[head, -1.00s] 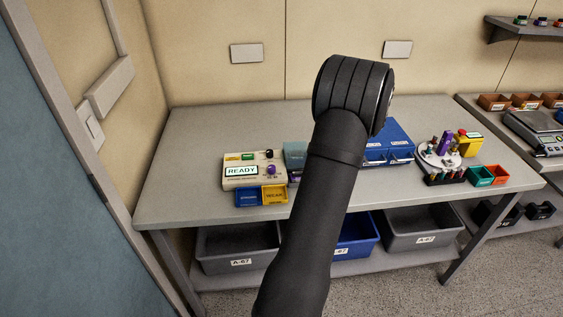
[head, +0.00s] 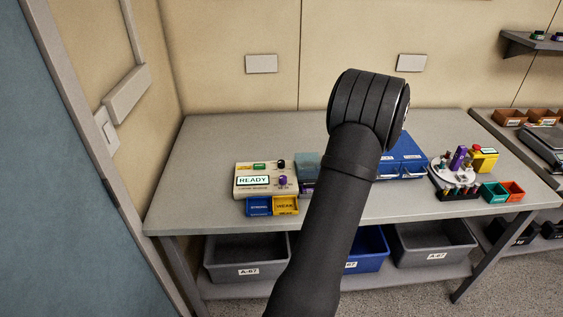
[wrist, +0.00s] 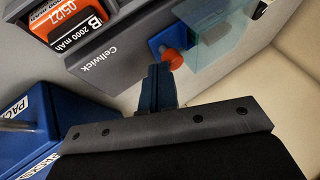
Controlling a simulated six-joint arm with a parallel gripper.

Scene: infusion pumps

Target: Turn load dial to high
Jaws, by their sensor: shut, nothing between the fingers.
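In the head view a pale device (head: 262,192) with a lit READY display stands on the bench's left side. It has a purple knob (head: 283,181) and a black knob (head: 281,163); I cannot read which is the load dial. In the wrist view my gripper (wrist: 160,72) is shut and empty, its fingertips close to an orange-red knob (wrist: 172,58) on a blue mount (wrist: 163,40). I cannot tell whether they touch. The knob sits by a grey housing (wrist: 125,55) marked Cellwick. My arm hides the gripper in the head view.
A clear greenish cover (wrist: 215,40) is beside the orange-red knob. A battery (wrist: 70,22) and a blue drawer box (wrist: 25,125) are near in the wrist view. Blue and yellow bins (head: 286,206) front the pale device. The bench's back left (head: 225,135) is clear.

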